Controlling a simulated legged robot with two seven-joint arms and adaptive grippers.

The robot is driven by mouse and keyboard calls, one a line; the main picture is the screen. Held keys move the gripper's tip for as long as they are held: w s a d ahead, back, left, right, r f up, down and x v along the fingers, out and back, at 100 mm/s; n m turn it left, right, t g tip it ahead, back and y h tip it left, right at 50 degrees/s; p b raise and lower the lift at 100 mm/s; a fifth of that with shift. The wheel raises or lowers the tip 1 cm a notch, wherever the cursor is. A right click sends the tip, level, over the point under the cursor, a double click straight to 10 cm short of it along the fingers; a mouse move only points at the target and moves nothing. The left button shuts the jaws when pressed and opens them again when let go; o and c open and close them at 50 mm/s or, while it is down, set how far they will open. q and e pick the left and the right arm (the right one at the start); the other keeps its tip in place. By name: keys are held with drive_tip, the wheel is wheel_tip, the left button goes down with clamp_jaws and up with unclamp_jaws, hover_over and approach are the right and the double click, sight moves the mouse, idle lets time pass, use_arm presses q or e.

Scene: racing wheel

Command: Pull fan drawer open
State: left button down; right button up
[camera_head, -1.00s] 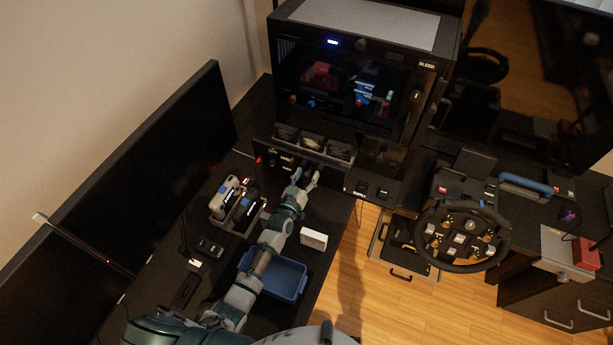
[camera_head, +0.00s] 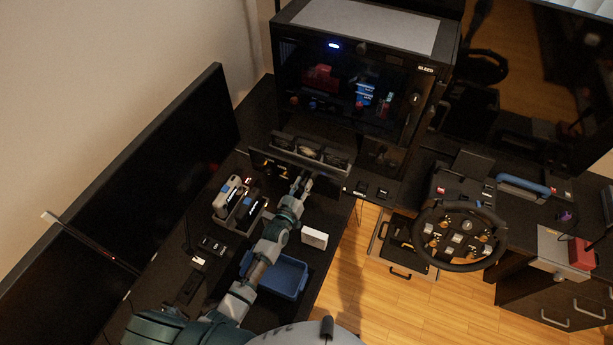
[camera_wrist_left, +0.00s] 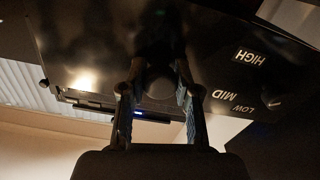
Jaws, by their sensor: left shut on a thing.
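The fan drawer (camera_head: 285,160) sticks out below the black machine with the glass front. Its top is open and shows a row of three dark round fans (camera_head: 308,152). My left gripper (camera_head: 302,182) is at the middle of its front panel. In the left wrist view, the dark panel (camera_wrist_left: 95,50) bears the labels HIGH, MID and LOW. There my left gripper (camera_wrist_left: 157,92) has one finger on each side of a dark round knob (camera_wrist_left: 160,78) and is shut on it. The knob's details are lost in shadow. My right gripper is not in view.
The black machine (camera_head: 350,85) stands behind the drawer. A grey holder with devices (camera_head: 238,208), a blue bin (camera_head: 290,278) and a small white box (camera_head: 314,238) lie near my left arm. A steering wheel (camera_head: 460,237) stands at right. A large dark screen (camera_head: 130,190) is at left.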

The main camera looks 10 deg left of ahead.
use_arm(q)
drive_tip(key=shift+s+f, duration=0.1)
drive_tip(key=shift+s, duration=0.05)
drive_tip(key=c, duration=0.8)
unclamp_jaws()
drive_tip(key=shift+s+a, duration=0.1)
drive_tip(key=shift+s, duration=0.05)
drive_tip(key=s+a, duration=0.1)
drive_tip(key=s, duration=0.6)
drive_tip(key=shift+s+a, duration=0.15)
drive_tip(key=shift+a, duration=0.1)
drive_tip(key=shift+d, duration=0.1)
